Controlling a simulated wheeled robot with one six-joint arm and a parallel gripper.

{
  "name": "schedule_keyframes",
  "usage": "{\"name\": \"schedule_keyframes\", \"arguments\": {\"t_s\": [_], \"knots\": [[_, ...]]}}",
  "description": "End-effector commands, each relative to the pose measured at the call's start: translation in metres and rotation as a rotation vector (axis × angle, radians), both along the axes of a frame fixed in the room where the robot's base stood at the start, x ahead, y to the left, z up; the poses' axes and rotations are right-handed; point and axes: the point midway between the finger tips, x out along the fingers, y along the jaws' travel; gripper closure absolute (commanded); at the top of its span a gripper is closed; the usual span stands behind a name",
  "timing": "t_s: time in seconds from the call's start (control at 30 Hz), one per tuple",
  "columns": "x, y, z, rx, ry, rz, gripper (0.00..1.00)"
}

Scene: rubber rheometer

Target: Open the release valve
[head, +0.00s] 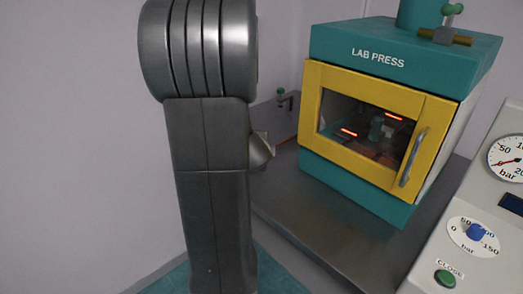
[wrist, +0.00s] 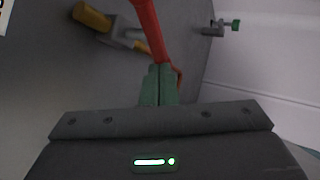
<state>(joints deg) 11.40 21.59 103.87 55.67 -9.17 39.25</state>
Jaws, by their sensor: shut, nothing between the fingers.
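Neither view labels a release valve. Another green handle on a brass-coloured fitting (head: 447,30) sits on top of the press. My gripper (wrist: 159,72) is shut and empty in the wrist view. Its tips are close to a red bar (wrist: 148,28); I cannot tell whether they touch. In the head view my arm hides most of the gripper.
The teal and yellow lab press (head: 375,110) stands on the grey bench (head: 300,205), its door shut. A control panel (head: 475,215) with a gauge, blue knob and green CLOSE button is at right. A yellow-handled tool (wrist: 95,17) lies left of the red bar.

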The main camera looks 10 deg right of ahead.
Motion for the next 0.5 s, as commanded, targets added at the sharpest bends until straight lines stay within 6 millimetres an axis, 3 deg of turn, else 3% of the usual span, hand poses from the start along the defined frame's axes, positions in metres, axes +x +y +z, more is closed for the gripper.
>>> {"name": "schedule_keyframes", "arguments": {"t_s": [0.23,0.3,0.5], "knots": [[0.0082,-0.0034,-0.0091,0.008,-0.016,0.095,1.00],[0.0082,-0.0021,-0.0004,0.010,-0.011,0.097,1.00],[0.0083,-0.0011,0.0000,0.010,-0.010,0.097,1.00]]}}
